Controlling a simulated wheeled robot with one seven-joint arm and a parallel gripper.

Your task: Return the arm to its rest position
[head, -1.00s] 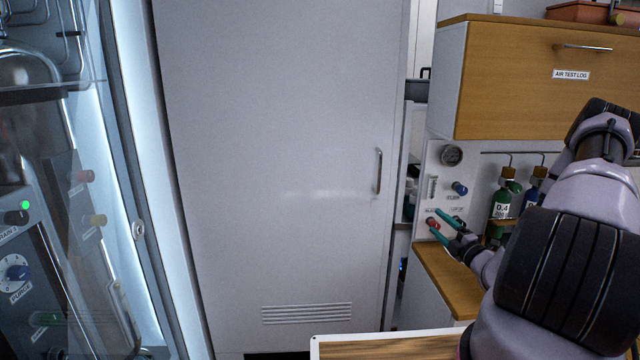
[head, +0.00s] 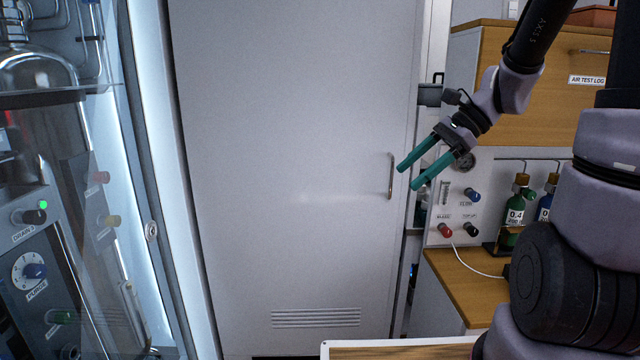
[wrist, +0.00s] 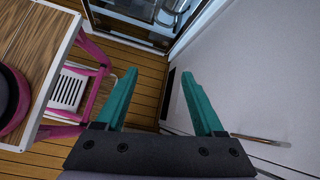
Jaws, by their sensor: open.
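My gripper (head: 411,176) is open and empty, its two teal fingers apart. In the head view it is raised in front of the right edge of the white door, beside the door handle (head: 391,176), pointing down and left. In the wrist view my gripper (wrist: 160,85) points toward the wooden floor and nothing is between the fingers. My arm comes in from the right side of the head view and bends over at the top right.
The fill panel (head: 455,205) with a gauge and knobs stands right of the door, with small bottles (head: 515,215) on a wooden counter (head: 470,285). A glass-fronted cabinet (head: 150,180) is at left. A wood-topped table (head: 400,350) is at the bottom.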

